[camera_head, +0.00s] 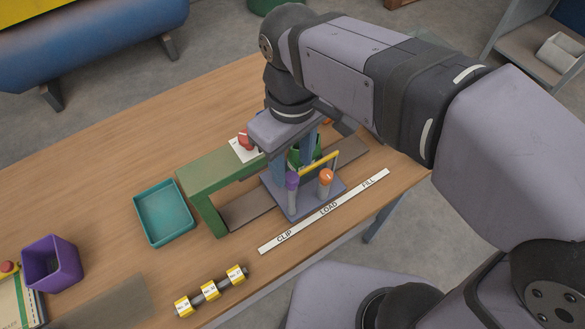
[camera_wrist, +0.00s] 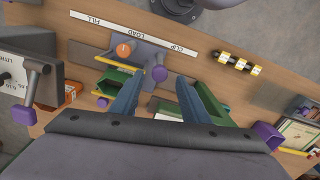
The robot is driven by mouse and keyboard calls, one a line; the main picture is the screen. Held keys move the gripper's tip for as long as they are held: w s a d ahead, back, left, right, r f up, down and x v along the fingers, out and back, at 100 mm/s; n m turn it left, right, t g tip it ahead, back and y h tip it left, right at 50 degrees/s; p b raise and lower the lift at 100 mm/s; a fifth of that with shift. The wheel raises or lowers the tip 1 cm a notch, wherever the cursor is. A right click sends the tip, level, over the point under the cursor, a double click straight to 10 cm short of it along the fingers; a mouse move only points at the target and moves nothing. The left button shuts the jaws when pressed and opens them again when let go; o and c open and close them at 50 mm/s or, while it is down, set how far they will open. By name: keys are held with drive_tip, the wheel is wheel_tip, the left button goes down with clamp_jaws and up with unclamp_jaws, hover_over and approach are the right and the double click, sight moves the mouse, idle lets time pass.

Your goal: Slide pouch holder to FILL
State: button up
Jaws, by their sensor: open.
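The pouch holder (camera_head: 309,200) is a blue-grey sliding plate on a brown track, with its front edge beside LOAD on the white label strip (camera_head: 320,213). FILL is at the strip's right end in the head view. My gripper (camera_head: 306,148) is above the holder, pointing down.
A green frame (camera_head: 205,172) bridges the track on the left. A teal tray (camera_head: 165,212), a purple bin (camera_head: 52,264) and yellow-labelled rollers (camera_head: 210,290) stand farther left and front. A lever box (camera_wrist: 30,82) shows in the wrist view.

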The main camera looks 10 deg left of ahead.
sight(293, 178)
drive_tip(key=shift+f, duration=1.75)
drive_tip(key=shift+c, duration=0.4)
clamp_jaws()
drive_tip(key=w+d+p, duration=0.2)
drive_tip(key=w+d, duration=0.7)
drive_tip(key=shift+w+d, duration=0.2)
drive_tip(key=shift+w, duration=0.1)
drive_tip(key=shift+r, duration=0.1)
drive_tip(key=shift+o, duration=0.4)
unclamp_jaws()
drive_tip(key=shift+w, duration=0.1)
drive_tip(key=shift+d, duration=0.1)
